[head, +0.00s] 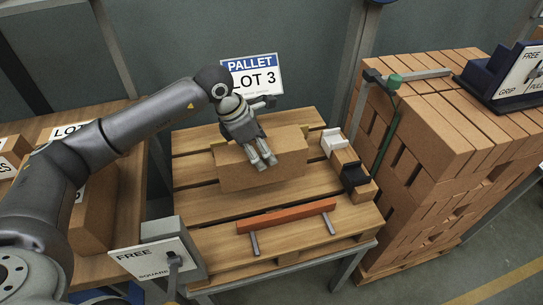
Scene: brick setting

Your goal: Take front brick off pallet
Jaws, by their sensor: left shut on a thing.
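A large tan brick (235,177) is over the middle of the wooden pallet (205,205). My left gripper (264,165) reaches down over it from behind and is shut on it, with the fingers in front of its face. I cannot tell whether the brick touches the slats. The pallet stands on a metal-legged table, with a sign reading PALLET LOT 3 (252,75) behind it. My right gripper is not in view.
An orange bar (287,215) with two metal prongs lies along the pallet front. White and black blocks (354,178) sit at its right edge. Tall brick stacks (425,150) stand at right. A FREE SQUARE sign (150,262) stands front left. Boxes (95,215) are at left.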

